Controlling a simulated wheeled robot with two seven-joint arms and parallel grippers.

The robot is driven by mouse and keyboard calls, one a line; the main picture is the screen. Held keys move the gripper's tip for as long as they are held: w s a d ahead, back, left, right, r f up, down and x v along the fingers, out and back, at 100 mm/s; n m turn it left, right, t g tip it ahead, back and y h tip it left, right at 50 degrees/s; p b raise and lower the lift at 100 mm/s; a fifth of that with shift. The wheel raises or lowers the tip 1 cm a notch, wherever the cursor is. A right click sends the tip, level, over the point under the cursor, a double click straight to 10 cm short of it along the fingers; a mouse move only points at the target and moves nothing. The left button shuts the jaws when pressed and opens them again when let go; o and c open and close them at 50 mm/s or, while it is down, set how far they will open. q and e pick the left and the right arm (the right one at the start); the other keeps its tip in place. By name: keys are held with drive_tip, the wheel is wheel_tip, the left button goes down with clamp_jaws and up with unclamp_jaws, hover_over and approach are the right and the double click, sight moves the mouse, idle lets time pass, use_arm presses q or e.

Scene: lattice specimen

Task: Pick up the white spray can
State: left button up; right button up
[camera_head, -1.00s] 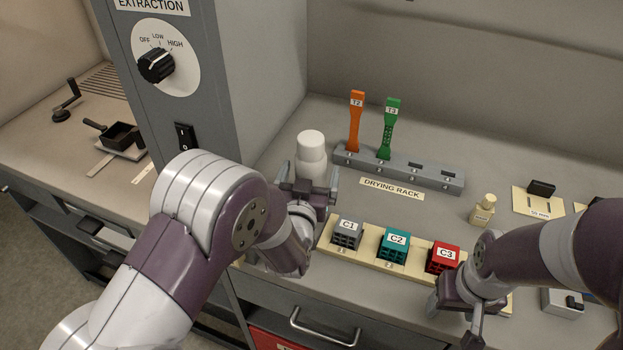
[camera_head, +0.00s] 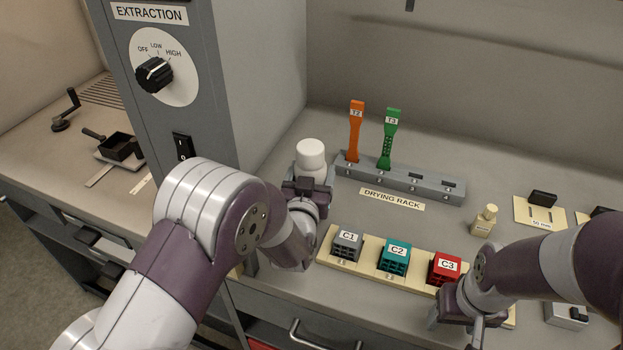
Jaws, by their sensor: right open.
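The white spray can (camera_head: 311,155) stands upright on the bench at the left end of the drying rack. Its rounded top shows, and its lower part is hidden by my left gripper. My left gripper (camera_head: 309,185) is right in front of the can, pointing at its body. Its fingertips are hidden, so I cannot tell whether they touch or close on the can. My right gripper (camera_head: 466,328) is open and low at the bench front, near the red C3 block, away from the can.
The drying rack (camera_head: 425,182) holds an orange T2 strip (camera_head: 355,130) and a green T3 strip (camera_head: 389,140). A tray (camera_head: 330,254) carries blocks C1, C2 and C3 in front. A small bottle (camera_head: 484,219) stands at right. The grey extraction panel (camera_head: 215,120) rises left of the can.

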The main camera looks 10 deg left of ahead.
use_arm(q)
wheel_tip(320, 180, up, 4)
drive_tip(key=shift+f, duration=0.1)
use_arm(e)
drive_tip(key=shift+r+p, duration=0.45)
wheel_tip(320, 180, up, 3)
drive_tip(key=p, duration=0.2)
drive_tip(key=shift+f+p, duration=0.1)
drive_tip(key=shift+p, duration=0.25)
use_arm(q)
drive_tip(key=s+d+r, duration=0.7)
drive_tip(key=s+r, duration=0.2)
drive_tip(key=r, duration=0.1)
drive_tip(key=shift+d, duration=0.2)
use_arm(e)
drive_tip(key=shift+f, duration=0.15)
use_arm(q)
drive_tip(key=shift+f, duration=0.1)
